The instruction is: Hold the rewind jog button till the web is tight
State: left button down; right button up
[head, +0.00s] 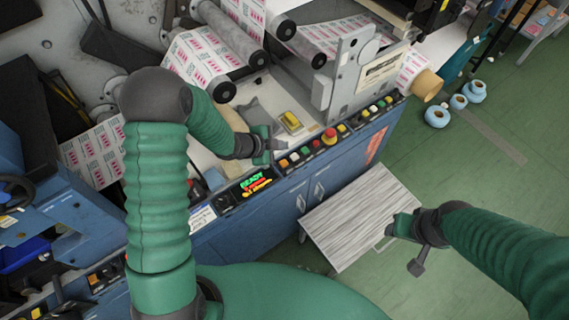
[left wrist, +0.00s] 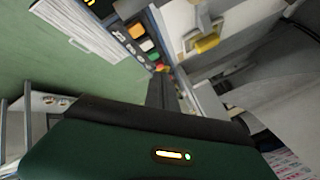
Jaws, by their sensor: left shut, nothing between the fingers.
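The printed web (head: 205,55) with pink labels runs over dark-ended rollers at the top of the head view. A row of coloured buttons lies along the machine's front ledge, with an orange button (head: 283,163), a white button (head: 293,157) and a green button (head: 304,150). I cannot read which is the rewind jog button. My left gripper (head: 268,150) is shut and empty, close to the left end of this row; contact cannot be told. The left wrist view shows its dark fingers (left wrist: 163,95) near the buttons (left wrist: 147,45). My right gripper (head: 397,229) is over the grey slatted board; its jaws are unclear.
A yellow block (head: 291,122) stands behind. The grey board (head: 350,215) juts out before the blue cabinet. Blue rolls (head: 437,116) lie on the green floor, clear at right.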

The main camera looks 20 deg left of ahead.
aim_at(281, 164)
pick_arm(q)
notch_tip(281, 164, down, 7)
jog(key=b, duration=0.5)
jog(key=shift+a+r, duration=0.1)
jog(key=shift+r, duration=0.05)
jog(key=shift+f, duration=0.2)
dwell(0.3)
dwell(1.0)
jog(key=shift+f+b, duration=0.35)
jog(key=shift+b, duration=0.1)
jog(key=shift+s+f+b, duration=0.1)
jog(key=shift+f+b, duration=0.35)
jog(key=shift+f, duration=0.1)
dwell(0.4)
dwell(2.5)
jog(key=shift+r+p, duration=0.9)
jog(key=shift+r, duration=0.05)
